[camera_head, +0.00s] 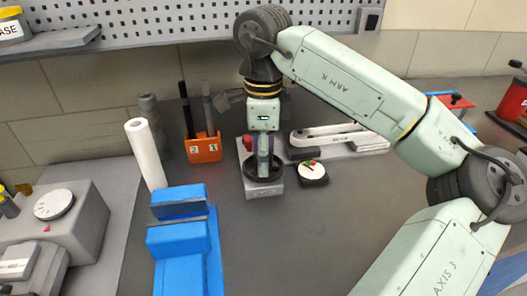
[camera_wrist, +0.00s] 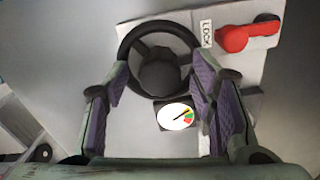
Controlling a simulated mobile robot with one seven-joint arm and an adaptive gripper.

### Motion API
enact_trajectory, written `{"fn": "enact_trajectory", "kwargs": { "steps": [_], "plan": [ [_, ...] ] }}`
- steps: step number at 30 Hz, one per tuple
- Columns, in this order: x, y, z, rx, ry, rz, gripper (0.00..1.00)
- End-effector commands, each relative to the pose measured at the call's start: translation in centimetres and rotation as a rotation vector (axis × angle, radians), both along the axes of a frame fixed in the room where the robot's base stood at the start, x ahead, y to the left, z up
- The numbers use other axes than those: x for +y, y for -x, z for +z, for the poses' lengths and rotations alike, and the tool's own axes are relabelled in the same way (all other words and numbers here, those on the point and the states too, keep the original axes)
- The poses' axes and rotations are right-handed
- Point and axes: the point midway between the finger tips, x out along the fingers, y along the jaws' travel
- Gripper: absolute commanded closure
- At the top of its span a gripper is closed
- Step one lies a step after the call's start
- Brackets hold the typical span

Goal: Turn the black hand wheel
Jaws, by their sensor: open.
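The black hand wheel (camera_wrist: 185,32) is a round rim with spokes and a dark hub in the wrist view. In the head view the black hand wheel (camera_head: 251,184) sits on a small grey block (camera_head: 265,191) on the bench, partly hidden by my gripper. My gripper (camera_wrist: 160,75) is open, with a purple-padded finger on either side of the wheel's near part. The head view shows my gripper (camera_head: 264,165) pointing down over the wheel. I cannot tell whether the fingers touch the rim. A gauge (camera_wrist: 178,116) with a white face, coloured marks and a dark needle lies beside the wheel.
A red lever (camera_wrist: 240,38) by a LOCK label stands close to the wheel. An orange holder (camera_head: 203,149), a white roll (camera_head: 146,155) and a blue vise (camera_head: 181,240) stand to the left. A pale long tool (camera_head: 330,135) lies at right. The bench in front is clear.

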Motion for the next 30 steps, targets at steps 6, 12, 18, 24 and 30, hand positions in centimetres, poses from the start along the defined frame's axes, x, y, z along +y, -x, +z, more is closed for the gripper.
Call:
{"fn": "enact_trajectory", "kwargs": {
  "steps": [6,12,18,24,30],
  "plan": [
    [0.0,0.0,0.02,0.0,0.0,0.0,0.6],
    [0.0,0.0,0.03,0.0,0.001,0.0,0.74],
    [0.0,0.0,0.04,0.0,0.001,0.0,0.87],
    [0.0,0.0,0.03,0.0,0.001,-0.001,0.98],
    [-0.07,-0.03,-0.38,-0.002,0.004,-0.144,0.98]
  ]
}}
